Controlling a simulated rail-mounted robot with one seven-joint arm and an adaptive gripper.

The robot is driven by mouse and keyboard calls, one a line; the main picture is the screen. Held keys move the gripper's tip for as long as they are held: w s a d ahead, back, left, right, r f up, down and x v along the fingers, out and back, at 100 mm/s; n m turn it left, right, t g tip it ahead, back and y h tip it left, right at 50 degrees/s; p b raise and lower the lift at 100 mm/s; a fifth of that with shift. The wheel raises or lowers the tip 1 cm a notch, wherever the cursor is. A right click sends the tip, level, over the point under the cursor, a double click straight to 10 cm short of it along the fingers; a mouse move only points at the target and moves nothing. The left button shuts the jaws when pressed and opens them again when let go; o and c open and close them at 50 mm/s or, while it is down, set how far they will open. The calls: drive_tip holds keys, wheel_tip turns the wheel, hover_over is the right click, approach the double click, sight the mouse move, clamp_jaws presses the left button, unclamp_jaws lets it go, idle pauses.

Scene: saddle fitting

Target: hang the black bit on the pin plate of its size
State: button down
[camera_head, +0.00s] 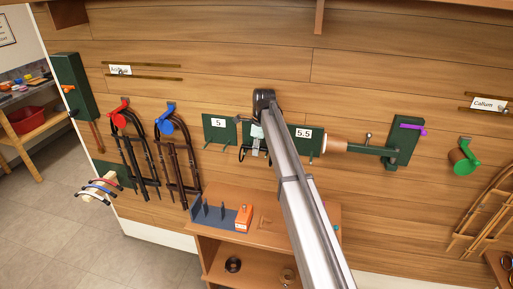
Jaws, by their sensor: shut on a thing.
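Green pin plates hang on the wood wall. The plate marked 5 (220,122) is left of my arm, and the plate marked 5.5 (314,136) is right of it. Green also shows behind my arm between them, with its label hidden. My gripper (257,153) is in front of this middle part, close to the wall and seen small. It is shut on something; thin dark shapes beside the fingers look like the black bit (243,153). My arm covers much of it. I cannot tell whether the bit touches any pin.
A wooden cabinet (212,244) below bears a blue-grey rack (212,216) and an orange box (243,217). Bridles (180,165) hang at left. A green wall bracket with a pale-ended post (404,145) juts out at right. A green-and-brown holder (466,160) hangs farther right.

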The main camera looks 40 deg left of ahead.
drive_tip(key=shift+f, duration=0.1)
drive_tip(key=c, duration=0.7)
unclamp_jaws()
drive_tip(key=shift+w+d+r+p, duration=0.15)
drive_tip(key=shift+r+p, duration=0.45)
drive_tip(key=shift+r, duration=0.75)
drive_tip(key=shift+d+r+p, duration=0.15)
drive_tip(key=shift+r+p, duration=0.5)
drive_tip(key=shift+r, duration=0.65)
drive_tip(key=shift+w+d+r+p, duration=0.15)
drive_tip(key=shift+r+p, duration=0.45)
drive_tip(key=shift+r, duration=0.75)
drive_tip(key=shift+s, duration=0.15)
